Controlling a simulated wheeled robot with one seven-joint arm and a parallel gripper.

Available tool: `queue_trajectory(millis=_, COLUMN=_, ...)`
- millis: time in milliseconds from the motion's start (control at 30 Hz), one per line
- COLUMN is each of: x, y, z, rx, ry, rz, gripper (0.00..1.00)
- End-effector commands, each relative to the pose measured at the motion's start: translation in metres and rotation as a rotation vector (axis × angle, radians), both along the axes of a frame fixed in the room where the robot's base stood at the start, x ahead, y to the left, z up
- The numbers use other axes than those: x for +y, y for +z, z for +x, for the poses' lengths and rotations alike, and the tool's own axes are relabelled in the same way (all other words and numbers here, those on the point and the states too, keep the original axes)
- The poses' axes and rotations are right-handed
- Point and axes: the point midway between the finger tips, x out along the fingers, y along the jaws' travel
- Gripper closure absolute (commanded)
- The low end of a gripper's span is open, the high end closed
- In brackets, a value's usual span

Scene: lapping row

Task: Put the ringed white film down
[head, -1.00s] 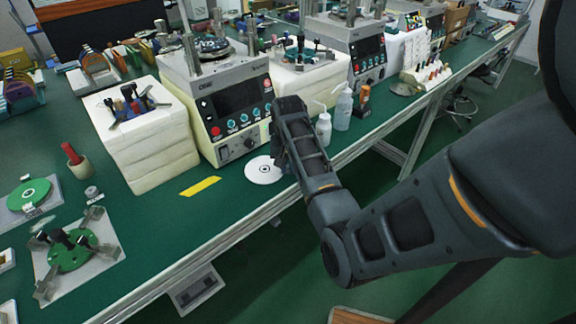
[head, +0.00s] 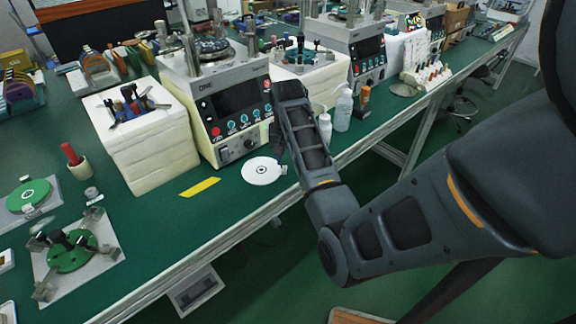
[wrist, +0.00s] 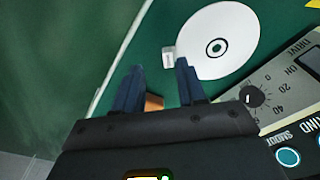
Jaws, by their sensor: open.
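The ringed white film (head: 262,171) is a round white disc with a dark ring at its centre. It lies flat on the green bench top in front of the instrument with the dark screen. In the wrist view the film (wrist: 217,30) lies beyond the fingertips, mostly to their right. A small pale tab (wrist: 168,57) sits at its edge, near the right finger. My gripper (wrist: 158,68) is open with nothing held between its fingers. In the head view my gripper (head: 277,146) is at the film's upper right, partly hidden by my arm.
A yellow strip (head: 200,187) lies left of the film. The instrument (head: 228,105) stands close behind it. White bottles (head: 325,129) stand to the right. The bench's front edge (head: 225,238) is near. A small orange-brown thing (wrist: 153,102) shows between the fingers, unclear what.

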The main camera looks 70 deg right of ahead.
Motion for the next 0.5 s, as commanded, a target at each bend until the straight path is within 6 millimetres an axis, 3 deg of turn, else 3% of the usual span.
queue_trajectory(millis=300, x=0.005, y=0.062, z=-0.001, rx=0.0, ry=0.001, rz=-0.002, gripper=0.6)
queue_trajectory(millis=500, x=0.007, y=0.074, z=-0.002, rx=0.001, ry=0.001, rz=0.001, gripper=0.6)
